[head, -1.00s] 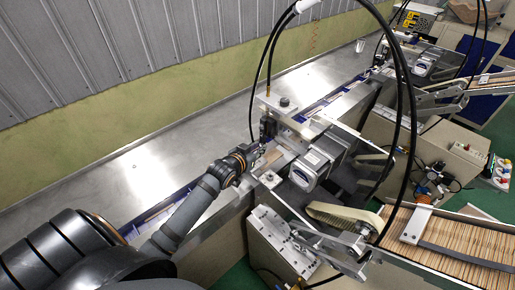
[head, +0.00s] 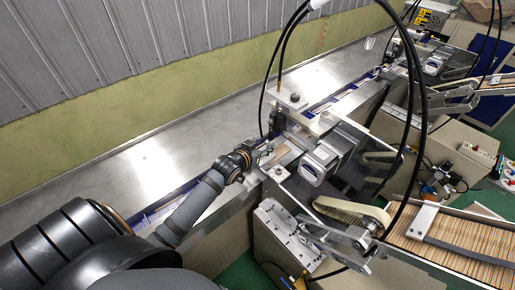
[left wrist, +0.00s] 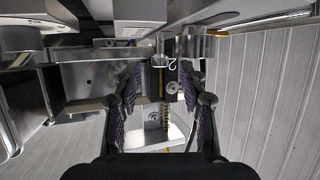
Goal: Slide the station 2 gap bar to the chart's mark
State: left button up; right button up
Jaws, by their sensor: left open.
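My left gripper (head: 264,153) is at the near side of the closer stick-feeding station, beside its metal guide block (head: 297,122). In the left wrist view my left gripper (left wrist: 160,82) is open, its two dark fingers spread apart. Small metal fittings and a hook (left wrist: 172,64) show beyond and between the fingertips; the fingers hold nothing that I can see. I cannot pick out the gap bar with certainty among these small metal parts. No chart or mark can be read. My right gripper is not in view.
A grey motor (head: 325,158) stands right of the gripper. Black cables (head: 412,75) arch over the station. A tray of wooden sticks (head: 465,240) lies at the lower right.

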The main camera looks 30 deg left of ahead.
pick_arm(q)
jog(key=v, duration=1)
jog(key=shift+s+r, duration=0.2)
jog(key=shift+s, duration=0.05)
jog(key=shift+s, duration=0.1)
